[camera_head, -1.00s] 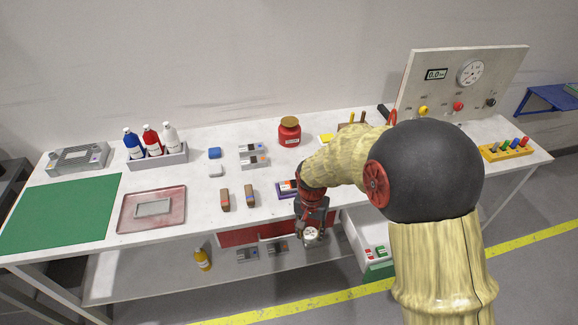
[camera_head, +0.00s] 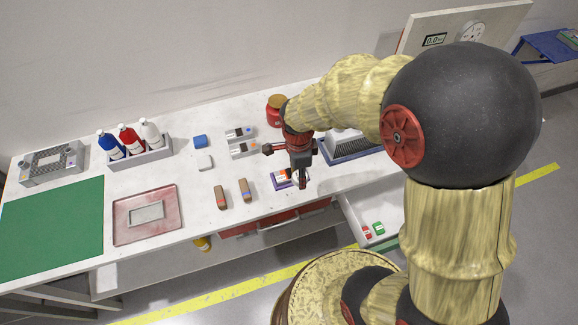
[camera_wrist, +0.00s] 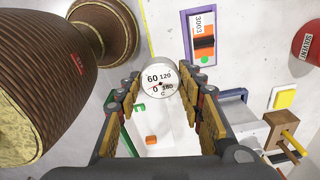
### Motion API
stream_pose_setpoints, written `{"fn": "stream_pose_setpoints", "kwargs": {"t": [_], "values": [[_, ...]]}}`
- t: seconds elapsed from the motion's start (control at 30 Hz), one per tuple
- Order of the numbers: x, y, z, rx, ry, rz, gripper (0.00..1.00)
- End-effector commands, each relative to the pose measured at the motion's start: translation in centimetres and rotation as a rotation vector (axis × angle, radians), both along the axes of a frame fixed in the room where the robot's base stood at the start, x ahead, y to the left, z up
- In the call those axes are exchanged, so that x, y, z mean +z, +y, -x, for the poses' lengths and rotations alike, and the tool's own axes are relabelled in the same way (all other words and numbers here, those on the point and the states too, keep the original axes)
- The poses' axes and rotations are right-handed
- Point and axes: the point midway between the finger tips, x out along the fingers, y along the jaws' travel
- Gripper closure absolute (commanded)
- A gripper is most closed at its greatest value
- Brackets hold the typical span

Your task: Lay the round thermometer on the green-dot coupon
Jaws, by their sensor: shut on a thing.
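The round thermometer (camera_wrist: 160,84) has a white dial with black numbers and a metal rim. My gripper (camera_wrist: 161,92) is shut on it, with a finger on each side. In the head view my gripper (camera_head: 301,180) is above the bench's front part, beside the coupon, and largely hides the thermometer. A coupon (camera_wrist: 202,30) marked 3003 lies in a purple frame, with an orange and black patch and a green dot at its near end. It is beyond the thermometer in the wrist view and shows partly behind my gripper in the head view (camera_head: 280,181).
Two small blocks (camera_head: 221,197) lie left of the coupon. A red jar (camera_head: 275,108) and grey devices (camera_head: 243,148) stand behind. An open drawer (camera_head: 385,205) juts out at right. A pink tray (camera_head: 122,222) and green mat (camera_head: 60,235) are at left.

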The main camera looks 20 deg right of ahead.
Motion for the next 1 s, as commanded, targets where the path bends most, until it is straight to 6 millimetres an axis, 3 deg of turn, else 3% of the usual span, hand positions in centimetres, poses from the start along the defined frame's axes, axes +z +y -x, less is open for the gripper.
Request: {"fn": "stream_pose_setpoints", "kwargs": {"t": [0.2, 0.4, 0.77, 1.0], "values": [[-2.3, -0.1, -4.7, 0.001, 0.001, 0.0, 0.89], [-5.7, -0.1, -7.6, 0.001, 0.001, 0.0, 0.89], [-8.0, -0.1, -9.6, 0.001, 0.0, 0.0, 0.89], [-11.0, -0.1, -9.6, 0.001, -0.001, 0.0, 0.89]]}}
